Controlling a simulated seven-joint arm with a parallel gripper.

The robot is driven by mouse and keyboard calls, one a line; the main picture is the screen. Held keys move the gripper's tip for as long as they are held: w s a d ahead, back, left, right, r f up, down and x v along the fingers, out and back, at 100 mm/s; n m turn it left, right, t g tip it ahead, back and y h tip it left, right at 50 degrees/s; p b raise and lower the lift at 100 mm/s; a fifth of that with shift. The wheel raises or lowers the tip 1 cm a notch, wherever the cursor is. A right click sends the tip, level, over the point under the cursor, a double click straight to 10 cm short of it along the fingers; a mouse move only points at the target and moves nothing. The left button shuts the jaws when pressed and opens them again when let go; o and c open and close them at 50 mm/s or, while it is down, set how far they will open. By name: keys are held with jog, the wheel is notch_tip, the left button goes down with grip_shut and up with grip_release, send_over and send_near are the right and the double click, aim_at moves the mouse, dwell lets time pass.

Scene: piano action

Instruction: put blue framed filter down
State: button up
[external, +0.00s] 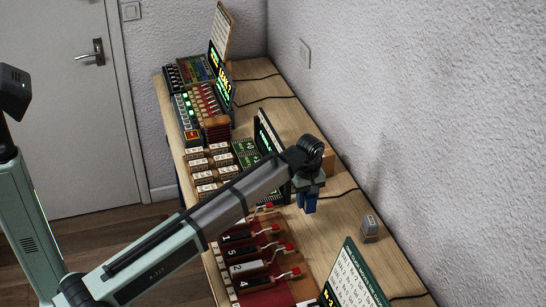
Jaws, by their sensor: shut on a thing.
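My gripper (309,188) hangs over the right side of the long wooden bench, pointing down. It is shut on a small blue thing (308,203), which looks like the blue framed filter. The blue thing is upright, below the wrist, and its upper part is hidden by the gripper. I cannot tell whether its lower edge touches the bench. Its frame and pane are too small to make out.
The wooden bench (342,196) is bare right of my gripper. A small grey block (370,228) stands there. Red-tipped levers (284,248) lie to the lower left, lettered blocks (203,176) further left, a chart board (355,278) in front. The wall bounds the right.

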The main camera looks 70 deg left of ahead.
aim_at(306, 218)
jog(key=shift+f, duration=2.85)
jog(key=shift+f, duration=0.1)
jog(key=o, duration=1.1)
jog(key=shift+c, duration=0.2)
notch_tip(306, 218, up, 12)
jog(key=shift+r, duration=0.15)
